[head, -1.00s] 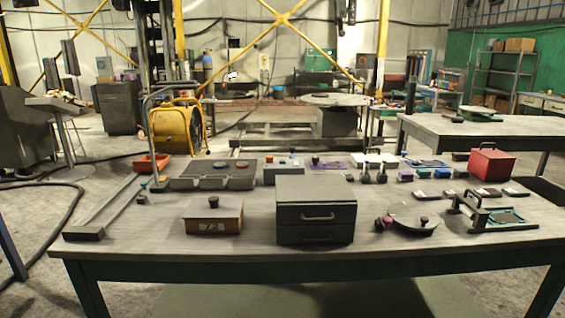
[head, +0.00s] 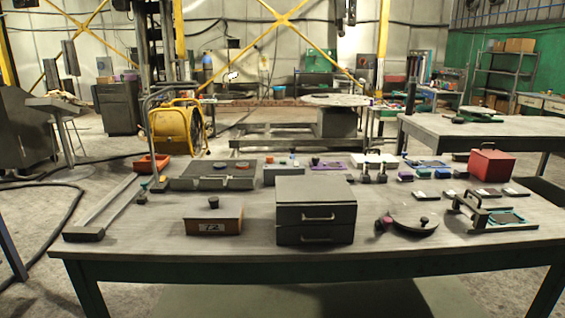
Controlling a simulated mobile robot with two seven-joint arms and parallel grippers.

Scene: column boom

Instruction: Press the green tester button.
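No clearly green button can be made out. A grey box with two round coloured discs on top (head: 212,183) stands at the back left of the near table. A smaller grey box with a small orange part on top (head: 284,174) stands to its right. Which of these, if either, is the tester I cannot tell at this size. A small green piece (head: 143,184) lies by the foot of a bent metal post at the left. Neither of my grippers shows in the head view.
The near table (head: 140,232) carries a dark two-drawer cabinet (head: 316,214), a brown box with a knob (head: 213,219), a round lidded dish (head: 413,222), a clamp fixture (head: 495,215) and a red box (head: 491,164). The front-left tabletop is mostly clear.

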